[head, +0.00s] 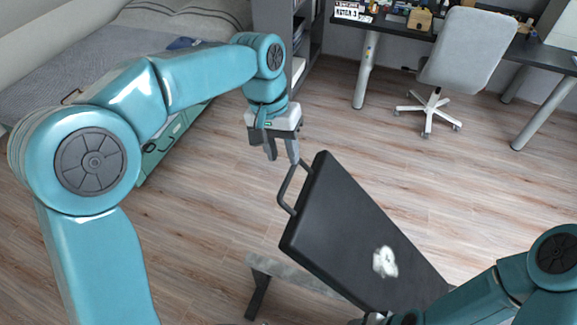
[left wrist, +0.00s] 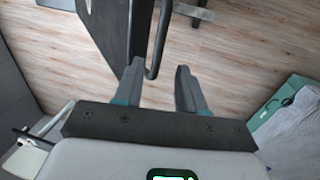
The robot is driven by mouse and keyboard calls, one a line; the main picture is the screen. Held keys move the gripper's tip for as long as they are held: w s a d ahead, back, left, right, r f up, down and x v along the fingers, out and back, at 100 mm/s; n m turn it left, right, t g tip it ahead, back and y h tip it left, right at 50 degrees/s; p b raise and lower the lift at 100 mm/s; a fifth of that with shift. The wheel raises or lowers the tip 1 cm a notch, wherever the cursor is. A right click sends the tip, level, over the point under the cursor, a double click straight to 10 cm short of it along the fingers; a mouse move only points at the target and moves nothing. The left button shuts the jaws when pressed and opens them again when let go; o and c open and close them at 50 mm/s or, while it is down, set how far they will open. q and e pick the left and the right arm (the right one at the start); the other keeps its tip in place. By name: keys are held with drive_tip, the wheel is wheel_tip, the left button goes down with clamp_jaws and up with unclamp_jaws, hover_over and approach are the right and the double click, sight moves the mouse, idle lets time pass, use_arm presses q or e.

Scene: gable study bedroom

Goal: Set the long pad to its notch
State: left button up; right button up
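The long pad (head: 345,225) is a black slab with a whitish patch, tilted in the middle of the head view. A dark bar handle (head: 288,188) sticks out from its left end, and it also shows in the left wrist view (left wrist: 162,38). My left gripper (head: 281,155) is open just beyond the handle. In the left wrist view the handle's bend lies between the two open fingers (left wrist: 159,72), with gaps on both sides. My right arm (head: 510,290) reaches to the pad's near right end; its fingers are hidden. I cannot make out a notch.
A grey stand (head: 290,272) with a dark leg is partly under the pad. A bed (head: 75,70) is at the left, with a green box (head: 160,150) beside it. A desk (head: 400,35) and chair (head: 468,50) stand behind. The wooden floor between is clear.

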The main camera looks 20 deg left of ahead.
sight(288, 174)
use_arm(q)
drive_tip(key=f, duration=0.2)
drive_tip(key=d+f, duration=0.1)
drive_tip(key=shift+s+f, duration=0.4)
drive_tip(key=shift+w+f, duration=0.35)
drive_tip(key=shift+f, duration=0.25)
drive_tip(key=shift+s+d+r, duration=0.15)
drive_tip(key=shift+s, duration=0.1)
drive_tip(key=shift+c, duration=0.4)
drive_tip(key=c, duration=0.5)
drive_tip(key=shift+w, duration=0.1)
clamp_jaws()
use_arm(e)
drive_tip(key=shift+s+r, duration=0.1)
drive_tip(key=shift+s, duration=0.2)
